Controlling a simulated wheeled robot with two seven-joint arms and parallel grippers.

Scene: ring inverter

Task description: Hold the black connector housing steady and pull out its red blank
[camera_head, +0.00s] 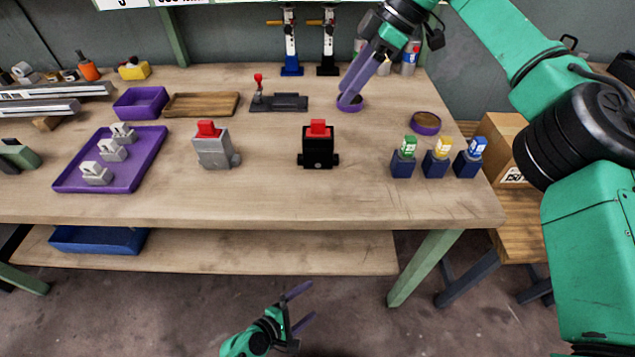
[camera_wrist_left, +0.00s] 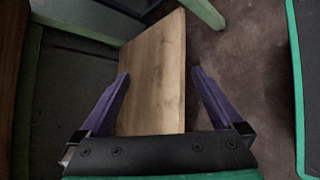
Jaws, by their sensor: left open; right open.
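The black connector housing (camera_head: 318,157) stands upright near the middle of the workbench, with the red blank (camera_head: 318,128) seated in its top. My left gripper (camera_head: 304,306) is open and empty, low in front of the bench and well below the housing. In the left wrist view its purple fingers (camera_wrist_left: 160,95) are apart with nothing between them.
A grey housing with a red top (camera_head: 213,150) stands left of the black one. A purple tray (camera_head: 68,178) with grey parts is further left. Several blue blocks with coloured tops (camera_head: 436,160) stand to the right. A black clamp fixture (camera_head: 280,103) sits behind. Bare wood surrounds the black housing.

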